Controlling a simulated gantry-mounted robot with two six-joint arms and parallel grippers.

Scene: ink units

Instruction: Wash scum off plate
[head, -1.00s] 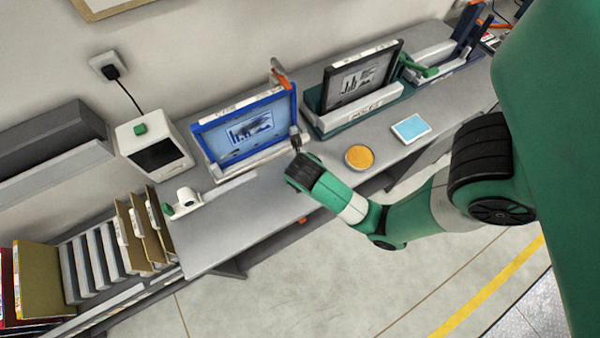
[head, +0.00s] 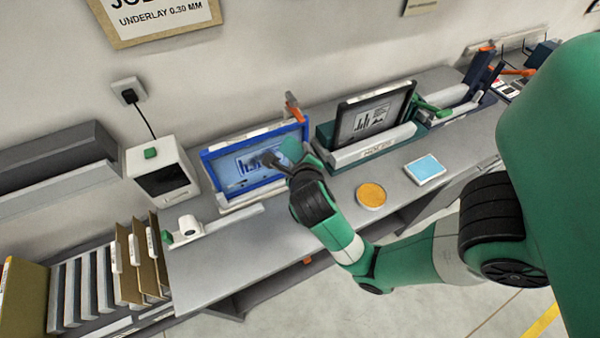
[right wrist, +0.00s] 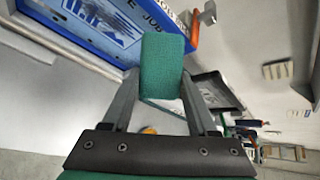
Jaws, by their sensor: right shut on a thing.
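The blue-framed plate (head: 222,178) stands tilted back in a light holder on the bench. Its pale blue face carries a dark printed picture, partly covered by my right gripper in the head view. The plate also shows at the upper left of the right wrist view (right wrist: 88,28). My right gripper (head: 266,158) is in front of the plate's right half. In the right wrist view it is shut on a green pad (right wrist: 163,65), which sits between both fingers near the plate. I cannot tell whether the pad touches the face, nor make out scum clearly. My left gripper is not in view.
A black-framed plate (head: 347,132) stands in a green holder to the right. A round orange dish (head: 371,195) and a light blue rectangular tray (head: 425,168) lie on the bench (head: 225,260). A white box with a green button (head: 157,168) stands left.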

